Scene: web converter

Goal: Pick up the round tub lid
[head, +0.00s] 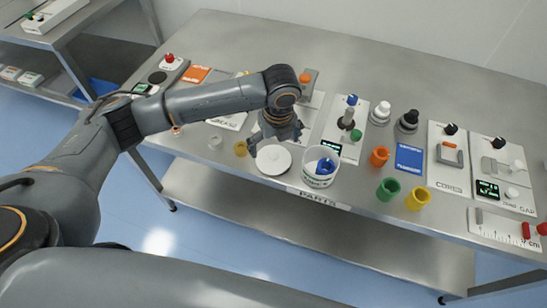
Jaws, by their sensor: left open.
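The round tub lid (273,160) is a white disc with a small raised centre. It lies flat near the front edge of the steel table (300,40), just left of the white tub. The tub (320,168) stands open with blue pieces inside, above the PARTS label. My left gripper (275,139) is open, pointing down at the far edge of the lid. Its fingers overlap the lid's rim in the picture, and I cannot tell whether they touch it. My right gripper is not in view.
A yellow cup (240,148) stands left of the lid. Orange (380,156), green (388,189) and yellow (418,198) cups stand right of the tub. A panel with a blue-topped knob (349,115) stands behind the tub. The table's back middle is clear.

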